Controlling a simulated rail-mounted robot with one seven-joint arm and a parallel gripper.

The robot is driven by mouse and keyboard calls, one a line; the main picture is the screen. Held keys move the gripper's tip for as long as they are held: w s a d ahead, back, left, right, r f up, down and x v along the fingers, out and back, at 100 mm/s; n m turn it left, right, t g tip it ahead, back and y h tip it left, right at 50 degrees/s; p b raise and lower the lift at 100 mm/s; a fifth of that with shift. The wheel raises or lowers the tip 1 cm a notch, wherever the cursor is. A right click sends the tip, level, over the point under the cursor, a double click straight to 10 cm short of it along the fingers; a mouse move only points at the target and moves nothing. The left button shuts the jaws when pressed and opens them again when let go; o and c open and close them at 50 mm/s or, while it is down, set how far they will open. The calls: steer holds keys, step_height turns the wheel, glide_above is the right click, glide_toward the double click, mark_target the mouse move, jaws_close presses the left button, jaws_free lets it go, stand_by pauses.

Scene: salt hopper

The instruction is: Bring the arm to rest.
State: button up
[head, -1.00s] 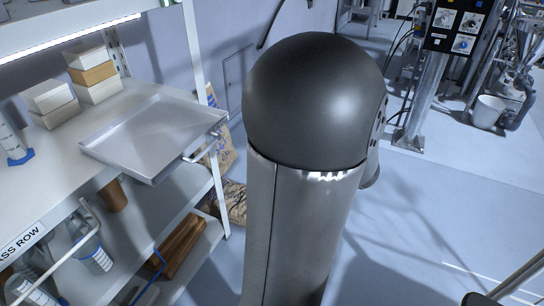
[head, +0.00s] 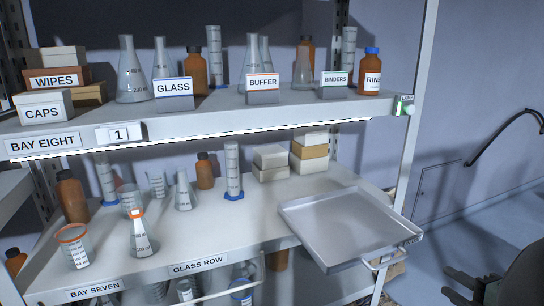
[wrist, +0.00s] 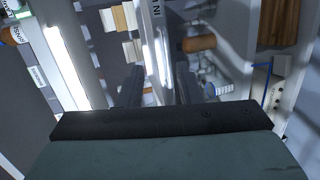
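My gripper (wrist: 160,86) shows in the wrist view with its two dark fingers apart. Nothing is seen between them but the background. The wrist view is strongly tilted and looks along shelf edges and a bright light strip. In the head view, a dark rounded part at the lower right corner looks like a piece of my arm, over the floor and right of the shelving.
A metal tray (head: 345,225) lies on the middle shelf, its right corner and handle overhanging the front edge. Flasks, cylinders and an orange-rimmed beaker (head: 74,247) crowd that shelf's left. Labelled boxes and bottles line the upper shelf. Floor (head: 425,270) right of the shelving looks clear.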

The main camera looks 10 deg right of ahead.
steer(key=w+r+m+g+h+p, duration=0.1)
steer(key=w+r+m+h+p, duration=0.15)
steer(key=w+m+h, duration=0.35)
steer(key=w+a+m+g+p, duration=0.3)
steer(key=a+m+g, duration=0.25)
steer(key=a, duration=0.25)
steer(key=s+a+m+g+y+p, duration=0.1)
steer(key=s+a+m+g+y, duration=0.1)
steer(key=s+a, duration=0.2)
steer(key=s+a+f+m+g+y+p, duration=0.1)
steer(key=s+a, duration=0.4)
steer(key=a, duration=0.6)
steer(key=s+a+m+g+y+p, duration=0.1)
steer(key=s+a+m+g+y, duration=0.1)
steer(key=a, duration=0.6)
steer(key=s+m+g, duration=0.1)
steer(key=s+g, duration=0.1)
steer(key=g, duration=0.1)
steer(key=shift+s+f+y, duration=0.25)
steer(key=shift+y, duration=0.05)
